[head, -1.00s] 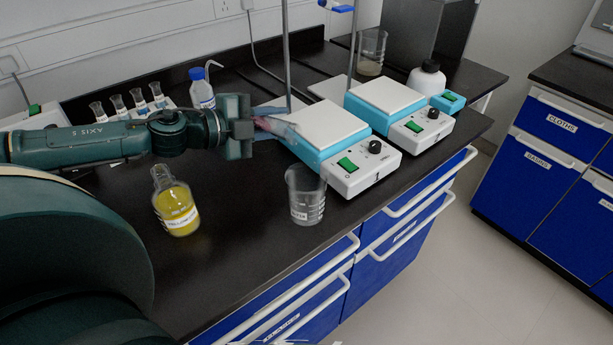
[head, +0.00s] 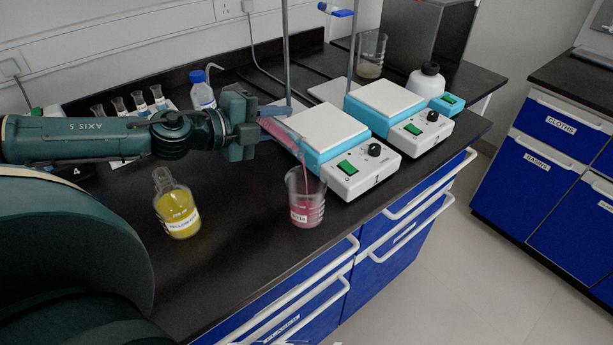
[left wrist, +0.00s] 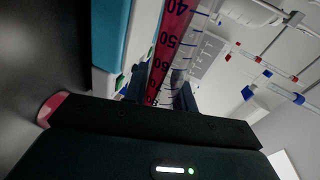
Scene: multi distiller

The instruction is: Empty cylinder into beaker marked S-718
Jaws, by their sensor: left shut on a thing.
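My left gripper (head: 258,123) is shut on a graduated cylinder (head: 283,133) with pink liquid in it. The cylinder is tilted, its mouth down to the right. A thin pink stream runs from it into a glass beaker (head: 306,197) on the bench, left of the near hotplate. Pink liquid stands in the beaker's lower part. The beaker has a white label, too small to read surely. In the left wrist view the cylinder's scale (left wrist: 172,45) shows with pink-red liquid behind it. My right gripper is not in view.
A labelled bottle of yellow liquid (head: 177,207) stands left of the beaker. Two hotplates (head: 345,165) (head: 400,110) are at the right. A blue-capped bottle (head: 202,92), several small flasks (head: 140,100) and another beaker (head: 371,55) stand behind. The bench's front edge is close to the beaker.

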